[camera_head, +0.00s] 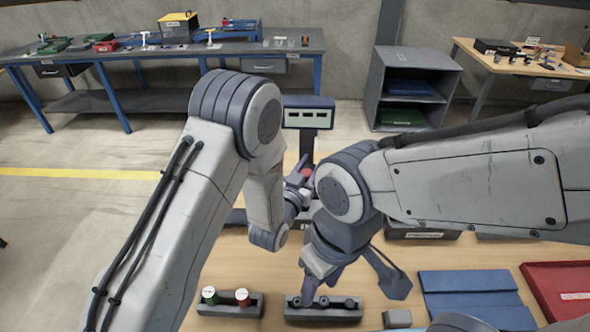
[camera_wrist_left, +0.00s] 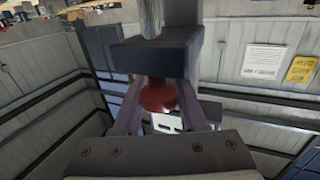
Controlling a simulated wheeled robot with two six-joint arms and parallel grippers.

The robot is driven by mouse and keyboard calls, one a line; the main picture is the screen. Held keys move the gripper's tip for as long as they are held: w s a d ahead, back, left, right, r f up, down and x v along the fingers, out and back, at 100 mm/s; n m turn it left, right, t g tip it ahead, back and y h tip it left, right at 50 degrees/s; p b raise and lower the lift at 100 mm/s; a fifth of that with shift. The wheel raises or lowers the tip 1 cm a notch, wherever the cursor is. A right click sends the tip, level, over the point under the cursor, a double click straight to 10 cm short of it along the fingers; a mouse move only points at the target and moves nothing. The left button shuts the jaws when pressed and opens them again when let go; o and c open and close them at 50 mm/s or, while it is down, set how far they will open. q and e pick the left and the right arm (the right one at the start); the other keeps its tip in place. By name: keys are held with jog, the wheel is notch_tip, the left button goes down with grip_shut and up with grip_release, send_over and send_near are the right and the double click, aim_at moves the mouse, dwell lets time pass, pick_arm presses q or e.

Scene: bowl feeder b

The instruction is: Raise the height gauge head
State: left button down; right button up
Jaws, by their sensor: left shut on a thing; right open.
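The height gauge stands on the wooden table, with its grey display box (camera_head: 308,117) on a dark column (camera_head: 306,145). My left gripper (camera_head: 303,173) is at the column, below the display. It is shut on a red knob (camera_wrist_left: 159,97), which sits between its two purple fingers in the left wrist view. A dark block (camera_wrist_left: 157,55), seemingly the gauge head, is just above the knob there. The gauge base is largely hidden by my arms. My right gripper (camera_head: 322,285) is open, low and nearer the front, over a dark holder (camera_head: 340,315), with nothing seen in it.
A dark holder (camera_head: 217,311) with a green and a red piece stands at the front left. A blue panel (camera_head: 470,290) and a red tray (camera_head: 550,279) lie at the right. A workbench (camera_head: 290,46) and a grey shelf unit (camera_head: 374,90) stand behind.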

pick_arm(q)
jog(key=shift+r, duration=0.65)
pick_arm(e)
jog(key=shift+a+r, duration=0.2)
jog(key=shift+a, duration=0.1)
pick_arm(q)
jog(key=shift+c, duration=2.4)
grip_release()
jog(key=shift+a, duration=0.1)
jog(key=shift+s+a+f+b, duration=0.2)
jog(key=shift+s+b, duration=0.2)
jog(key=shift+s, duration=0.1)
jog(key=p+v, duration=0.4)
jog(key=v, duration=0.5)
pick_arm(e)
notch_tip(320, 180, up, 4)
jog(key=shift+f, duration=0.15)
